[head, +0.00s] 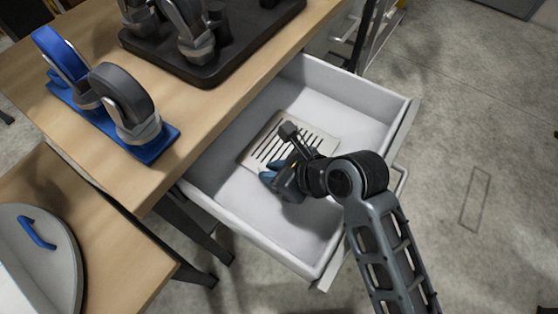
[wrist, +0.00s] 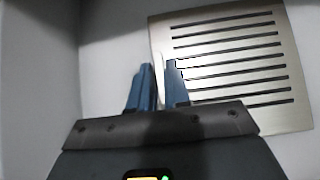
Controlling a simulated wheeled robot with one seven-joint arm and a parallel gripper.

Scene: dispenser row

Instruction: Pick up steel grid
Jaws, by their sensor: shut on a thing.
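The steel grid (head: 305,136) is a flat metal plate with dark parallel slots, inside the open white drawer (head: 230,209). In the wrist view the grid (wrist: 228,58) fills the upper right. My gripper (head: 270,174) reaches down into the drawer at the grid's near edge. Its blue fingertips (wrist: 160,88) are closed on the grid's left edge, one on each side. The lower part of the grid is hidden behind my gripper in the wrist view. I cannot tell whether the grid rests on the drawer floor or is slightly raised.
The wooden worktop (head: 184,118) overhangs the drawer's left side. A lower table (head: 100,235) holds a round grey item with a blue handle. The drawer is otherwise clear.

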